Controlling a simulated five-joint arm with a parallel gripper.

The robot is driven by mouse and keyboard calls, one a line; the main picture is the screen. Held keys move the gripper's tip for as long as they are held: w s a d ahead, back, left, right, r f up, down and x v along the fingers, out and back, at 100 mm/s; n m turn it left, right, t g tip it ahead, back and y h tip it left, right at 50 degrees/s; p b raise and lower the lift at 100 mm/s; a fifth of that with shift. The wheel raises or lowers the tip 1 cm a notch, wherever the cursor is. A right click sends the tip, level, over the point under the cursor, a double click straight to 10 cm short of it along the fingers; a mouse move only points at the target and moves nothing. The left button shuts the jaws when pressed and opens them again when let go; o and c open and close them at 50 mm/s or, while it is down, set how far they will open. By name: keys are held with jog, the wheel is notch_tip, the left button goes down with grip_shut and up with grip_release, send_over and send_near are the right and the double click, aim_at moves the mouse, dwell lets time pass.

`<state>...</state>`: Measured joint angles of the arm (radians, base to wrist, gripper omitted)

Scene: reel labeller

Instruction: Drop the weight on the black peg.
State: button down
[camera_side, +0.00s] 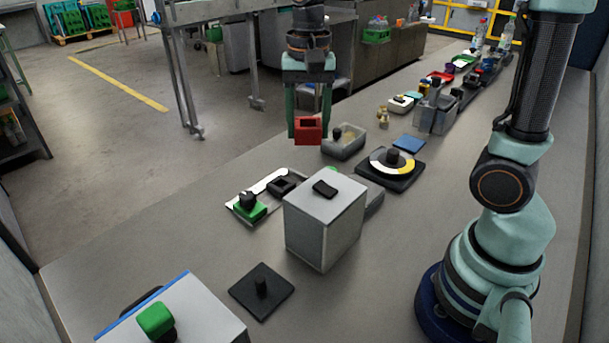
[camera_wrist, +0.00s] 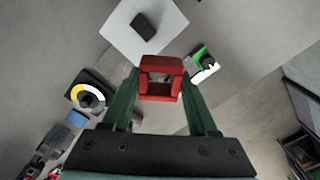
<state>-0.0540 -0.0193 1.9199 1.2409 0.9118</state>
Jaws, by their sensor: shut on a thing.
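The weight is a red block with a square hole (camera_side: 308,138); it also shows in the wrist view (camera_wrist: 160,64). My gripper (camera_side: 308,112) is shut on it, a green finger on each side, and holds it up in the air near the grey bin. The black peg (camera_side: 262,286) stands upright on a square black base (camera_side: 247,300) at the front of the bench in the side view. The weight is far behind the peg and well apart from it. I cannot make out the peg in the wrist view.
A tall white box (camera_side: 323,225) with a black piece on top stands between weight and peg. A grey bin (camera_side: 345,146), a dial with a black knob (camera_side: 391,166) and a green-black piece (camera_side: 250,209) are nearby. A white block with a green knob (camera_side: 156,318) stands front left.

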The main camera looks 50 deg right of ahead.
jog(key=s+a+n, duration=0.1)
jog(key=a+n, duration=0.5)
jog(key=a, duration=0.5)
jog(key=n, duration=0.4)
send_near(260, 278)
notch_tip(260, 278, down, 9)
jog(key=shift+f, duration=0.2)
jog(key=shift+f, duration=0.15)
jog(key=shift+c, duration=0.9)
grip_release()
